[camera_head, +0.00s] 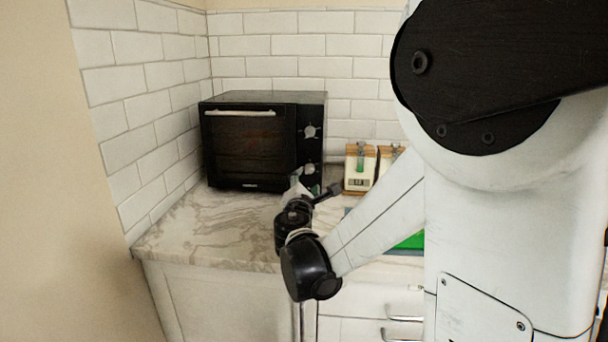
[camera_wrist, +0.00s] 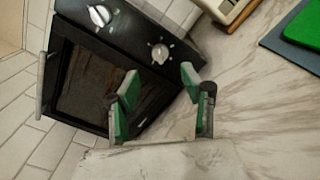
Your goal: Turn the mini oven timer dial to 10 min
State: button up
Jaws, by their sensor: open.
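The black mini oven (camera_head: 250,145) stands in the counter corner, its door shut. Its right-hand panel carries an upper dial (camera_head: 310,131) and a lower dial (camera_head: 309,168). The wrist view shows the oven tilted, with the upper dial (camera_wrist: 99,16) at top left and the lower dial (camera_wrist: 160,53) nearer the middle. The dial markings are too small to read, so I cannot tell which is the timer. My gripper (camera_wrist: 160,77) is open and empty, its green-padded fingers apart. The lower dial shows beyond the gap between the fingertips, apparently untouched.
Cream containers with wooden tops (camera_head: 360,168) stand on the marble counter (camera_head: 190,222) right of the oven. A green board (camera_wrist: 304,27) lies on a grey-blue mat (camera_wrist: 290,45). Tiled walls close off the left and back.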

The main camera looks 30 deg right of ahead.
aim_at(310, 170)
jog(key=b+x, duration=0.1)
jog(key=x, duration=0.7)
jog(key=shift+w+d, duration=0.1)
jog(key=shift+d, duration=0.05)
grip_shut()
jog(key=shift+m, duration=1.3)
grip_release()
jog(key=v, duration=1.2)
